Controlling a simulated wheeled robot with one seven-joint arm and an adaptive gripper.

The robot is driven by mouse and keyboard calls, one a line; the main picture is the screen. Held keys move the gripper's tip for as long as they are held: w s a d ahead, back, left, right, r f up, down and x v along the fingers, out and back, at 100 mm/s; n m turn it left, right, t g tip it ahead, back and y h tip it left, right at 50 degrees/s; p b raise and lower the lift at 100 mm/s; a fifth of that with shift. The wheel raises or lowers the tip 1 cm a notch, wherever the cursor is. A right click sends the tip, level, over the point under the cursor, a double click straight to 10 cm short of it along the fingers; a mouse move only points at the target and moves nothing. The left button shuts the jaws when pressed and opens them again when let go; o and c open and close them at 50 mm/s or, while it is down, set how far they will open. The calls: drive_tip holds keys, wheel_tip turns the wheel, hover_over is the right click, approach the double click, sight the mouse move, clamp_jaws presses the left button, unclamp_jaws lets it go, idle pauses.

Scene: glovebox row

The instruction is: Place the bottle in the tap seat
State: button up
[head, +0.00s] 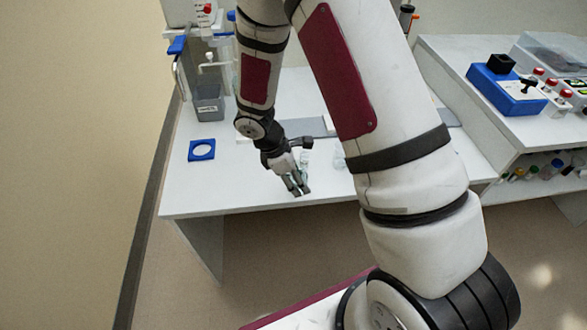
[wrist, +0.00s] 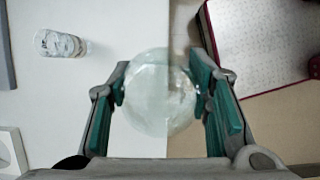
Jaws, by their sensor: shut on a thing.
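My gripper (head: 301,166) is low over the front part of the white table. In the wrist view its teal finger pads (wrist: 163,98) are shut on a clear glass bottle (wrist: 150,92), seen end-on. In the head view the bottle (head: 305,158) is a small pale shape between the fingers. I cannot tell whether it touches the table. A blue square plate with a round opening (head: 202,150) lies on the table to the left. A white square piece with a round hole (wrist: 8,152) shows at the wrist view's left edge. I cannot tell which is the tap seat.
Another clear glass vessel (wrist: 60,44) is on the table, also seen in the head view (head: 339,160). A grey container (head: 208,106) stands under a white tap-like fitting (head: 210,62) at back left. The table's front edge runs beneath the bottle in the wrist view.

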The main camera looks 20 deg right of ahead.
drive_tip(key=w, duration=0.6)
drive_tip(key=shift+w+d+f, duration=0.15)
drive_tip(key=shift+d+f, duration=0.05)
drive_tip(key=shift+f, duration=0.1)
drive_tip(key=shift+w+f, duration=0.2)
drive_tip(key=shift+f, duration=0.7)
drive_tip(key=shift+w+f, duration=0.15)
drive_tip(key=shift+f, duration=0.7)
drive_tip(key=shift+f, duration=0.2)
drive_tip(key=o, duration=1.2)
drive_tip(key=shift+r, duration=0.1)
